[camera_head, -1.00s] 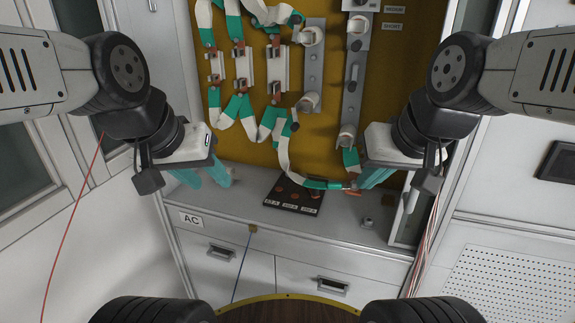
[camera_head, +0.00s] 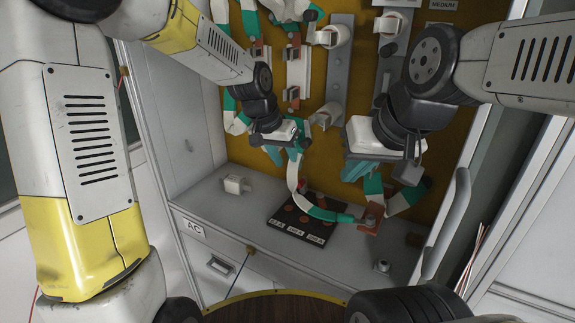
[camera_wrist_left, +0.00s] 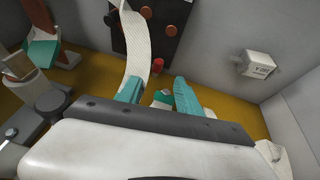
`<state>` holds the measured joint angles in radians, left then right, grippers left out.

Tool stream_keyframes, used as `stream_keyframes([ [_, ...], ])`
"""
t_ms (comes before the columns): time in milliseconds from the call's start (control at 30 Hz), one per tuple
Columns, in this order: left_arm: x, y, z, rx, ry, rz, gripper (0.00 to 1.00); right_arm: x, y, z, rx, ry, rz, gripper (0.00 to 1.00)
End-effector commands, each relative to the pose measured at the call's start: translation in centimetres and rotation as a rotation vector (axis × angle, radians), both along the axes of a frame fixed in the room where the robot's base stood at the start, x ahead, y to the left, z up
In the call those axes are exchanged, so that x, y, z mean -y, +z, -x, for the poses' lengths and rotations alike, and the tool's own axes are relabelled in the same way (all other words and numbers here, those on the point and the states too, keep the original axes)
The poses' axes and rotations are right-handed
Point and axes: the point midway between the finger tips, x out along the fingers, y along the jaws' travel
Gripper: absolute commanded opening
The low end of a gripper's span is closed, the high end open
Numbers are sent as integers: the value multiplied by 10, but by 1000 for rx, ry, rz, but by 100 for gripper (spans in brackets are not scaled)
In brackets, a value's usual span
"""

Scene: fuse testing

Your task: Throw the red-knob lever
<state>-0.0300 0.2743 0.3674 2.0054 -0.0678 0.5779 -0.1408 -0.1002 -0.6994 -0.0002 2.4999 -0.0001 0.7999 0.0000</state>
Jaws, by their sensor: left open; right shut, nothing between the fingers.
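A small red knob (camera_head: 303,188) shows at the back edge of the black panel (camera_head: 274,222). In the left wrist view the red knob (camera_wrist_left: 158,66) stands beyond and between my teal fingertips, apart from them. My left gripper (camera_head: 283,158) is open in front of the ochre board, above the black panel; it also shows in the left wrist view (camera_wrist_left: 158,94). A white-and-teal strap (camera_wrist_left: 136,50) passes close to one left finger; I cannot tell whether they touch. My right gripper (camera_head: 358,172) is shut and empty, to the right. The lever's shaft is not clearly visible.
A small white block (camera_head: 235,184) sits on the grey counter (camera_head: 215,207) at the left. A copper-coloured part (camera_head: 369,218) stands right of the panel. Fuse holders and straps crowd the ochre board (camera_head: 352,110). The cabinet's side walls bound the space.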

Motion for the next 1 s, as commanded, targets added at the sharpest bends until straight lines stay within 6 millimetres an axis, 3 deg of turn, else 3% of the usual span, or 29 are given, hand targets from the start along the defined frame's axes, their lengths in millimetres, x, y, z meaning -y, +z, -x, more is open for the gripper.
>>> stream_keyframes([
  [267,18,-21,-10,-14,-27,16,42,0,0,0,0,0,0,0],
  [700,38,-78,-24,-14,-26,15,42,0,0,0,0,0,0,0],
  [1000,40,-83,-26,-11,-25,16,42,0,0,0,0,0,0,0],
])
